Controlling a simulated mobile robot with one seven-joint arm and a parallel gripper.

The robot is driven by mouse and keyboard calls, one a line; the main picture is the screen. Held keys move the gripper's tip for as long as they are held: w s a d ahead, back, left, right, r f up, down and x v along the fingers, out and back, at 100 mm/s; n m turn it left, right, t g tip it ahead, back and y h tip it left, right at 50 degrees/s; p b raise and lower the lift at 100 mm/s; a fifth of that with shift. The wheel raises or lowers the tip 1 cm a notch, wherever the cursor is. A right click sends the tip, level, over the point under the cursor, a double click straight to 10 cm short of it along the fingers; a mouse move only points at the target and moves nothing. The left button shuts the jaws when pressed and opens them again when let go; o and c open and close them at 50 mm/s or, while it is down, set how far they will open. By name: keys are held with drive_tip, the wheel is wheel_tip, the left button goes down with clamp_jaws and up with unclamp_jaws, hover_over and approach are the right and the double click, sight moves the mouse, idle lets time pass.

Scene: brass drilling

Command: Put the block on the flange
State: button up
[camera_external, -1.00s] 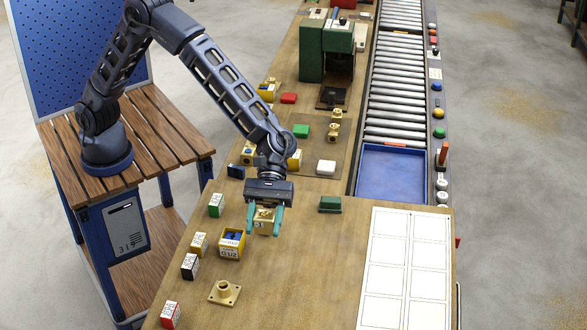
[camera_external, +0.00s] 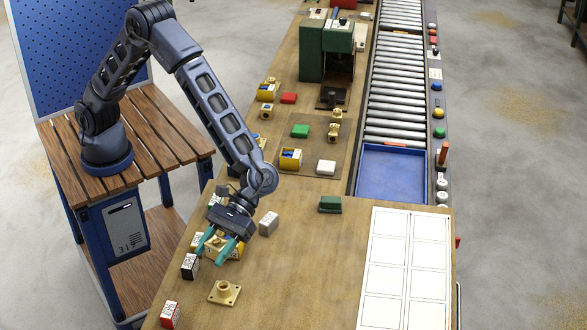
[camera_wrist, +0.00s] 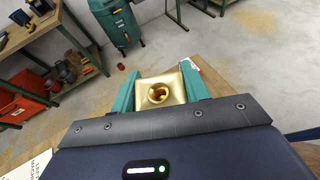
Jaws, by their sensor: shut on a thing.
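My gripper (camera_external: 217,246) is shut on a brass block (camera_wrist: 146,84). The block has a round hole in the face toward the wrist camera and sits between the teal fingers. In the external view it is small and partly covered by the fingers. The flange (camera_external: 223,292), a square brass plate with a raised round collar, lies flat on the bench in front of and below my gripper. The held block is apart from the flange. The flange is not seen in the wrist view.
A black-and-white box (camera_external: 190,266) and a red-and-white box (camera_external: 170,313) stand left of the flange. A yellow container (camera_external: 239,247) is partly hidden behind my gripper. A grey box (camera_external: 268,222) stands to its right. The bench right of the flange is clear.

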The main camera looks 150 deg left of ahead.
sight(219, 290)
wheel_tip(219, 290, down, 11)
drive_tip(key=shift+f, duration=0.1)
idle(0.5)
drive_tip(key=shift+f, duration=0.1)
drive_tip(key=o, duration=1.4)
drive_tip(key=shift+o, duration=0.2)
